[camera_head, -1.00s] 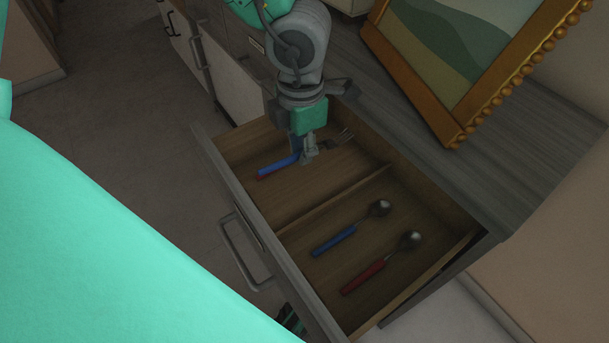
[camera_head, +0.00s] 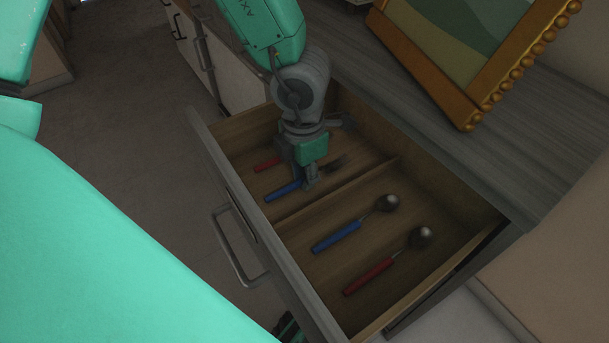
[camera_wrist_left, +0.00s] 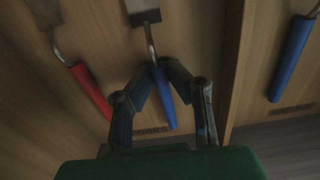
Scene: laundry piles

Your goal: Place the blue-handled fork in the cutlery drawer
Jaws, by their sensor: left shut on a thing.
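The blue-handled fork (camera_head: 283,191) is inside the open cutlery drawer (camera_head: 262,240), in its left compartment. My left gripper (camera_head: 310,185) reaches down into this compartment and is shut on the blue-handled fork near the top of its handle. In the left wrist view my fingertips (camera_wrist_left: 160,68) close on the fork's blue handle (camera_wrist_left: 164,100), and its metal head points away. In the head view the gripper partly hides the fork's neck. I cannot tell whether the fork touches the drawer floor.
A red-handled fork (camera_head: 267,165) lies beside it in the same compartment. A wooden divider (camera_head: 340,190) separates the right compartment, which holds a blue-handled spoon (camera_head: 338,237) and a red-handled spoon (camera_head: 370,276). A gold-framed picture (camera_head: 430,80) stands on the counter (camera_head: 500,150) behind.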

